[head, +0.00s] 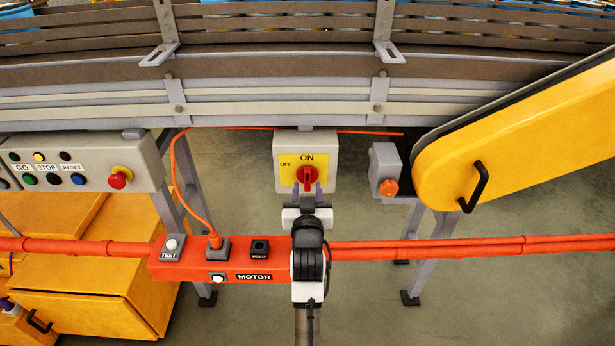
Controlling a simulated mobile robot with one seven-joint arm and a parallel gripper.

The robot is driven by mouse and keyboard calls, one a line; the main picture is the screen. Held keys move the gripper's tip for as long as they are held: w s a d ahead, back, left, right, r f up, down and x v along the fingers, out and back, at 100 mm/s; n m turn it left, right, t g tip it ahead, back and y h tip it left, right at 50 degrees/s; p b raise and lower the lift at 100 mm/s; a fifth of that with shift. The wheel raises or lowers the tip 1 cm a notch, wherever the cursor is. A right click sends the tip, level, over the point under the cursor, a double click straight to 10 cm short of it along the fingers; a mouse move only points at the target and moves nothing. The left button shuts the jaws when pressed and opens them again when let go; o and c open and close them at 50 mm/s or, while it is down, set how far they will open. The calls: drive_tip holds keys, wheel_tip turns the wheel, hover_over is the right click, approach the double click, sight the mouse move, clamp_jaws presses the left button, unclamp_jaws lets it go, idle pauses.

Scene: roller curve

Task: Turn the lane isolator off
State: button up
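The lane isolator (288,151) is a light grey box with a yellow plate under the conveyor. ON is printed above its red rotary handle and OFF to the left. The red handle (307,173) stands upright, pointing to ON. My gripper (307,190) is just in front of and below the handle in the picture. Its two grey fingers are apart, one on each side of the handle's lower end. I cannot tell whether they touch it. The gripper body hides the lower middle of the box's front area.
A button panel (75,165) with a red stop button is at left. A grey box with an orange knob (388,187) and a yellow guard (510,140) are at right.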

sight(308, 178)
drive_tip(key=shift+w, duration=2)
drive_tip(key=shift+c, duration=0.5)
clamp_jaws()
